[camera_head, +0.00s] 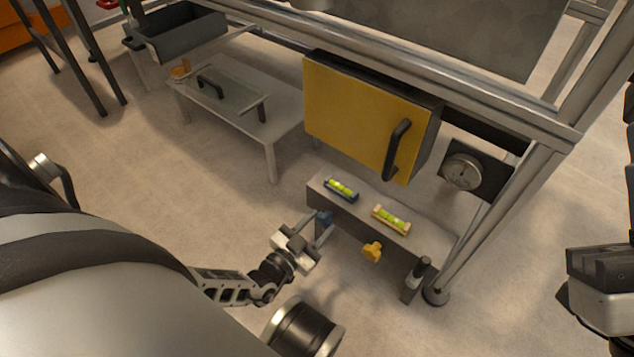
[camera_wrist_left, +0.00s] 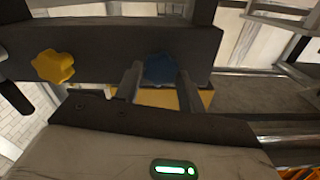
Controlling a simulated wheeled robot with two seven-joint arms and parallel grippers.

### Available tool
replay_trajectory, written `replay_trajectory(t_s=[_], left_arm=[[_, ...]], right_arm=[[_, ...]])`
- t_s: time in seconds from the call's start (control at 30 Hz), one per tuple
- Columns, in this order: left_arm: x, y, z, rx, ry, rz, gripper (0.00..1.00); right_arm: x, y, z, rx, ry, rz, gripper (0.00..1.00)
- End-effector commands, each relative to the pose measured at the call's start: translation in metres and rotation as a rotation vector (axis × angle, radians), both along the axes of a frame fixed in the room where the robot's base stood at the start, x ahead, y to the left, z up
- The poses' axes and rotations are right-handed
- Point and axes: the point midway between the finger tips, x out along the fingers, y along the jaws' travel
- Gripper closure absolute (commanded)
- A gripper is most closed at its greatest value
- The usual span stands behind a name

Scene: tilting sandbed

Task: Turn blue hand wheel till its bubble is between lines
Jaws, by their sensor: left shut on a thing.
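The blue hand wheel (camera_head: 325,217) sits on the front face of a grey block (camera_head: 322,191). In the left wrist view the wheel (camera_wrist_left: 160,70) is between my two fingers. My left gripper (camera_head: 324,230) is shut on the wheel, and its fingers partly cover it in the head view. A blue-framed bubble level (camera_head: 341,189) with a green vial lies on top of the block; its bubble is too small to place against the lines. My right gripper's fingers do not show.
A yellow cabinet door (camera_head: 352,110) with a black handle and a dial gauge (camera_head: 463,171) are behind. Metal frame bars run overhead.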

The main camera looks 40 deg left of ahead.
Motion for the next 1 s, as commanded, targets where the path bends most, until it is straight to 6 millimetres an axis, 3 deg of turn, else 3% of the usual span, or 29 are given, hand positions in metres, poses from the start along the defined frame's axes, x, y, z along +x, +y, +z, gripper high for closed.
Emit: replay_trajectory(t_s=[1.0], left_arm=[[0.0005, -0.0032, -0.0022, 0.954, -0.076, 0.0, 0.83]], right_arm=[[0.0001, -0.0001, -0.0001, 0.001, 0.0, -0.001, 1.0]])
